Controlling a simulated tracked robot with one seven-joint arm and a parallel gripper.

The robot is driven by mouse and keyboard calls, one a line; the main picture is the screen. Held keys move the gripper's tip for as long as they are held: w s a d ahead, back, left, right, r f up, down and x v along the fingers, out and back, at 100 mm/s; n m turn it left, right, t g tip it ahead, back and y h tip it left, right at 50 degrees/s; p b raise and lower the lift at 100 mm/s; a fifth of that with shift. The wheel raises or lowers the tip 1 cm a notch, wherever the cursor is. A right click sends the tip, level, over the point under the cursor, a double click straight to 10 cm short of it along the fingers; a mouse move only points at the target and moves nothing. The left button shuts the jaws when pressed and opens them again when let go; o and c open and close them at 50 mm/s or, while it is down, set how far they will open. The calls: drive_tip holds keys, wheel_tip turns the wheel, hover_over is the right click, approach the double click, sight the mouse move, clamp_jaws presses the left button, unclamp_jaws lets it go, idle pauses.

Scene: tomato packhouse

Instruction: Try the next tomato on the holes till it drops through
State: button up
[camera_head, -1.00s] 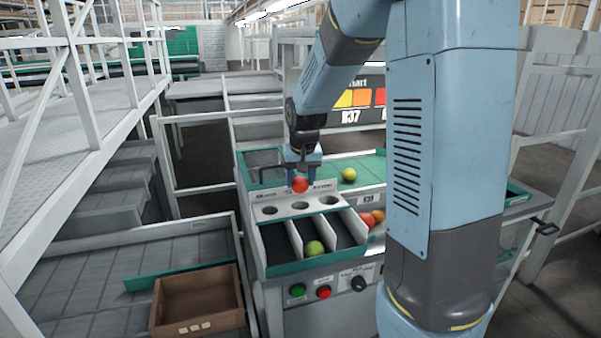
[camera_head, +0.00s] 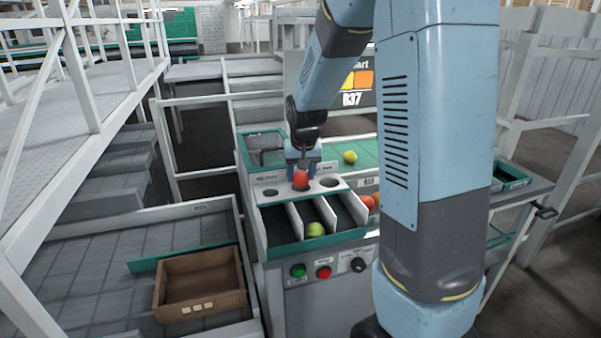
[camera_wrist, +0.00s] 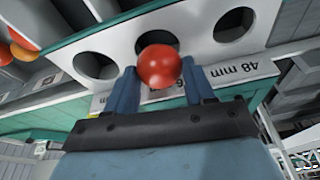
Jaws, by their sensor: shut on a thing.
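My gripper (camera_head: 302,172) is shut on a red tomato (camera_head: 300,180), which also shows between the fingertips in the wrist view (camera_wrist: 158,66). The tomato is at the middle hole of the white gauge plate (camera_head: 349,183) and covers most of it; I cannot tell whether it touches the rim. The left hole (camera_head: 270,193) and right hole (camera_head: 330,183) are empty. In the wrist view, two open holes flank the tomato, and a "48 mm" label (camera_wrist: 234,70) sits by one of them. A green tomato (camera_head: 315,229) lies in the middle lane below the plate.
A yellow-green tomato (camera_head: 350,157) lies on the green surface behind. Red and orange tomatoes (camera_head: 367,202) sit right of the lanes. A brown crate (camera_head: 200,283) stands at the lower left. Green and red buttons (camera_head: 298,271) are on the front panel. The outer lanes look empty.

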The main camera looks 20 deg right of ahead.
drive_tip(key=shift+s, duration=0.15)
drive_tip(key=o, duration=0.8)
drive_tip(key=shift+r, duration=0.15)
idle(1.3)
drive_tip(key=shift+r, duration=3.4)
